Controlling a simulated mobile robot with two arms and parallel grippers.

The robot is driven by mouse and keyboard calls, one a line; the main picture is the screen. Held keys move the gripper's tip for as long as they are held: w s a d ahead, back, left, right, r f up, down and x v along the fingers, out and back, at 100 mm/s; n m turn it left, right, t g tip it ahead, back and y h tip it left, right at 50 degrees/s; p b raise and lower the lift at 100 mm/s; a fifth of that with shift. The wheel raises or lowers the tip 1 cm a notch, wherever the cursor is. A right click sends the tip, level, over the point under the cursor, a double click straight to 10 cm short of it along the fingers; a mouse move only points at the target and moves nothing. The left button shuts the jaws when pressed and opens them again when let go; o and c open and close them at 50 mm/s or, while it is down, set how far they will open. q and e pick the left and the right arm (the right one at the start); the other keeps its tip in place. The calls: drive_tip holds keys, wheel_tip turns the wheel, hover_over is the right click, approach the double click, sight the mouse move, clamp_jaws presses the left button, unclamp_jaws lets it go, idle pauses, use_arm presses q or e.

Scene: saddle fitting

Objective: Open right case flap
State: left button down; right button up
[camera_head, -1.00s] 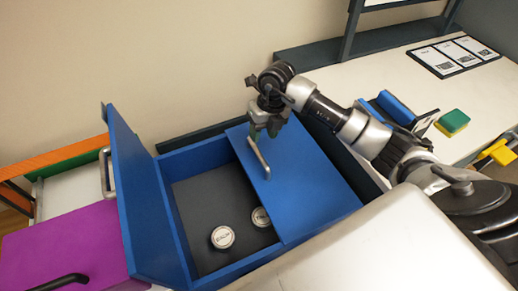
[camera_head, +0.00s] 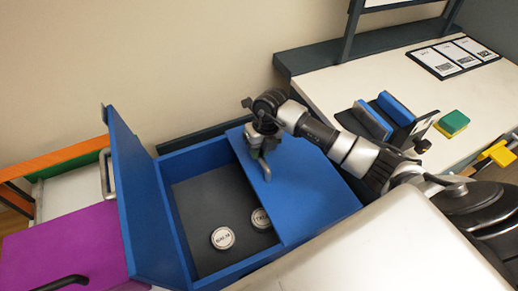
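The blue case (camera_head: 181,215) stands open on its left half, with its left flap (camera_head: 135,200) raised and a grey handle (camera_head: 107,173) on that flap's outer side. The right flap (camera_head: 308,195) lies flat over the case's right half. Its grey bar handle (camera_head: 264,170) is partly hidden by my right gripper (camera_head: 260,151). The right gripper points down at the handle's upper part, with its fingers at the bar. I cannot tell whether they are closed on it. My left gripper is out of view.
Two round labelled tins, one in the open (camera_head: 223,238) and one by the flap edge (camera_head: 261,219), lie on the dark case floor. A purple box (camera_head: 65,250) is at left. A white table (camera_head: 350,75) at upper right holds blue blocks (camera_head: 395,107) and a green-yellow sponge (camera_head: 453,122).

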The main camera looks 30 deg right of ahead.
clamp_jaws()
